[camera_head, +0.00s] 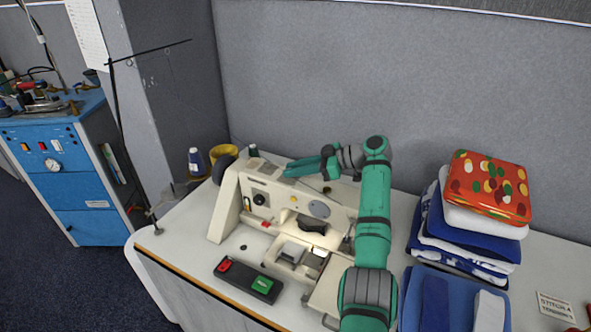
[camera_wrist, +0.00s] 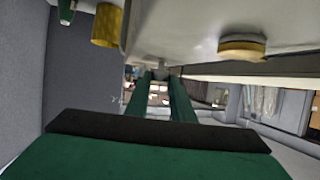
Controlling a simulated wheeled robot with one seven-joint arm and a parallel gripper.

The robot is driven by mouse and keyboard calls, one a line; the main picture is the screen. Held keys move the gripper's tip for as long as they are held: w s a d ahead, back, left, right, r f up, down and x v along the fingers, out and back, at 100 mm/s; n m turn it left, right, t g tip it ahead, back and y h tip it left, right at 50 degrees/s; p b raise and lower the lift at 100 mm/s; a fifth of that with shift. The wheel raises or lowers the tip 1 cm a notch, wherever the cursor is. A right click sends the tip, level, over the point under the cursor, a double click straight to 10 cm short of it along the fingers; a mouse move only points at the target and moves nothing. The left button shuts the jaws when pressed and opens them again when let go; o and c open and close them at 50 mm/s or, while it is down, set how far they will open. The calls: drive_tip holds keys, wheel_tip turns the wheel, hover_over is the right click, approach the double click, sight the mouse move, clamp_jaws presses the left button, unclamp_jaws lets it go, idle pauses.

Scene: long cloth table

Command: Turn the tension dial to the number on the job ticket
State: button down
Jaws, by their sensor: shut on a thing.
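The cream sewing machine (camera_head: 230,215) stands on the table. My gripper (camera_head: 287,172) reaches over its top from the right. In the wrist view, my two green fingers (camera_wrist: 158,80) are shut on a small grey knob standing off the machine's pale surface, which I take as the tension dial (camera_wrist: 160,69). The fingertips cover most of it, and its number cannot be read. The job ticket (camera_head: 555,307) is a small card at the right of the table; its print looks like two lines, stitch and tension, too small to read surely.
A gold-rimmed round knob (camera_wrist: 242,47) is close to my fingers. A pedal box (camera_head: 247,281) lies in front.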

idle(0.4)
drive_tip(key=c, duration=1.8)
unclamp_jaws()
drive_tip(key=shift+o, duration=1.3)
drive_tip(key=shift+a, duration=0.15)
drive_tip(key=v, duration=1)
drive_tip(key=shift+d+r, duration=0.1)
drive_tip(key=shift+d, duration=0.3)
drive_tip(key=shift+a, duration=0.1)
